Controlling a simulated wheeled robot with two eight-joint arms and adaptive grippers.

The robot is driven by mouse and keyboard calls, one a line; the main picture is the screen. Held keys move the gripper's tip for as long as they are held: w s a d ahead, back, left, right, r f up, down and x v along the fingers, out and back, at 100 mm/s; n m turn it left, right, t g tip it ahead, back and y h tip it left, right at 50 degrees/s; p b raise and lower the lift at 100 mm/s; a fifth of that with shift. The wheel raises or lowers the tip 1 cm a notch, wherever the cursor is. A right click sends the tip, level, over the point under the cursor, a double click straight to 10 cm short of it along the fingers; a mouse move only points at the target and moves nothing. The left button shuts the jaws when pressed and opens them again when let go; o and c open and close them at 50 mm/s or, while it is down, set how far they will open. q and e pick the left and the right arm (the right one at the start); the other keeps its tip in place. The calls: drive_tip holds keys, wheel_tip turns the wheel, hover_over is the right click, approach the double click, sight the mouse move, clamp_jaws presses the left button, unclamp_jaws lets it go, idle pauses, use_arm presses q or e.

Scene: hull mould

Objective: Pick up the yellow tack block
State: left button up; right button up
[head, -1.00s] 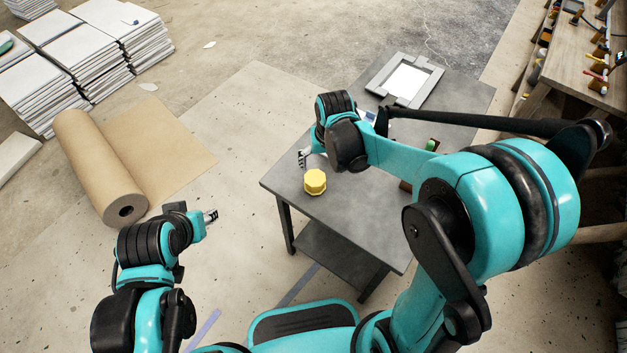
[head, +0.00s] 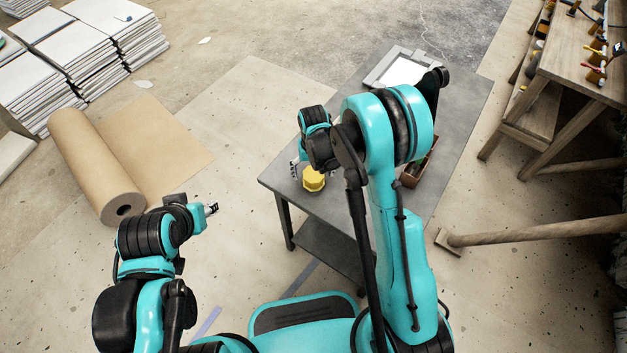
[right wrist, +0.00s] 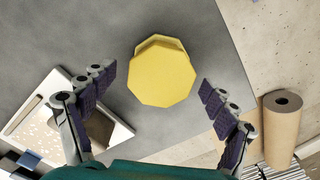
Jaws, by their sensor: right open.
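The yellow tack block (head: 313,180) is an eight-sided block on the grey table (head: 285,180), near its left edge. In the right wrist view the block (right wrist: 162,74) lies between and beyond the spread fingers. My right gripper (head: 295,168) is beside the block in the head view, partly hidden by its own wrist. In the right wrist view this gripper (right wrist: 160,92) is open and empty, with a gap on both sides of the block. My left gripper (head: 212,209) is off to the left over the floor, away from the table, too small to judge its fingers.
A grey frame with a white panel (head: 402,68) lies at the table's far end. A brown open box (head: 424,166) is on the table right of my right arm. A brown paper roll (head: 95,165) lies on the floor at left. A wooden bench (head: 570,75) stands at right.

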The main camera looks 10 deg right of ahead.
drive_tip(key=shift+f, duration=0.95)
drive_tip(key=shift+r, duration=0.1)
drive_tip(key=c, duration=1.4)
drive_tip(key=shift+r, duration=0.1)
wheel_tip(320, 180, up, 4)
drive_tip(key=shift+r+p, duration=0.25)
drive_tip(key=shift+p, duration=0.75)
drive_tip(key=w+d+r+p, duration=0.1)
drive_tip(key=d+r, duration=0.1)
drive_tip(key=d, duration=0.1)
drive_tip(key=w+d+r+p, duration=0.1)
drive_tip(key=w+d+r, duration=0.1)
drive_tip(key=d, duration=0.2)
drive_tip(key=w+d+r+p, duration=0.1)
drive_tip(key=w+d+r, duration=0.1)
drive_tip(key=d, duration=0.1)
drive_tip(key=shift+d+r, duration=0.15)
drive_tip(key=shift+d, duration=0.1)
